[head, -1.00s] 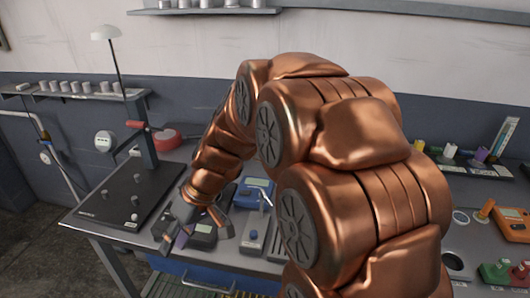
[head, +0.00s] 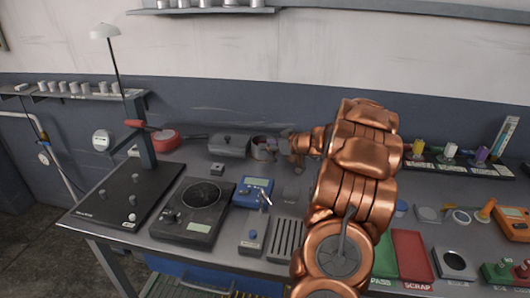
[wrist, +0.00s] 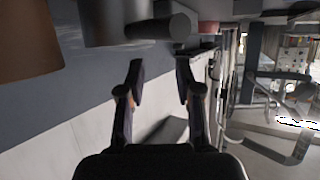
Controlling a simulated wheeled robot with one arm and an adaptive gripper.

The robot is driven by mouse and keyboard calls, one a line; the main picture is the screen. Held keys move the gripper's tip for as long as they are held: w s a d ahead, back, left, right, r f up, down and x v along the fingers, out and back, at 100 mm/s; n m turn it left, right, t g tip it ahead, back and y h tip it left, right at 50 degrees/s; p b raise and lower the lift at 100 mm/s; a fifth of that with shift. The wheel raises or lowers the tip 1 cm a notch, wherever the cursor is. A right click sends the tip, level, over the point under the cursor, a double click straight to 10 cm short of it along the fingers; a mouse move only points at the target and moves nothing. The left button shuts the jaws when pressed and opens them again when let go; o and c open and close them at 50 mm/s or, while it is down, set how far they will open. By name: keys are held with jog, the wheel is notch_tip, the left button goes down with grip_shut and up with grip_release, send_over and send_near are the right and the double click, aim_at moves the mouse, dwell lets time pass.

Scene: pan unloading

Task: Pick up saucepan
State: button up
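Several pans stand along the back of the bench, and I cannot tell for sure which is the saucepan. A copper and grey pot (head: 263,150) is beside my arm's end, partly hidden. The wrist view is upside down and shows a grey pan (wrist: 115,22) with a thick handle (wrist: 168,25), a brown pot (wrist: 27,45) and a bit of red (wrist: 208,27). My gripper (wrist: 160,75) is open with nothing between its fingers.
A black hot plate (head: 190,212), a blue meter (head: 253,190) and a black stand board (head: 125,197) occupy the bench's left part. Green and red trays (head: 411,255) lie at right. The wall and a shelf (head: 200,10) are behind.

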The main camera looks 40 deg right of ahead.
aim_at(253, 144)
jog(key=shift+d+f, duration=0.2)
jog(key=shift+d, duration=0.35)
jog(key=shift+w+f, duration=0.1)
jog(key=shift+w, duration=0.05)
jog(key=shift+p+x, duration=1.5)
jog(key=shift+x, duration=2.1)
grip_shut()
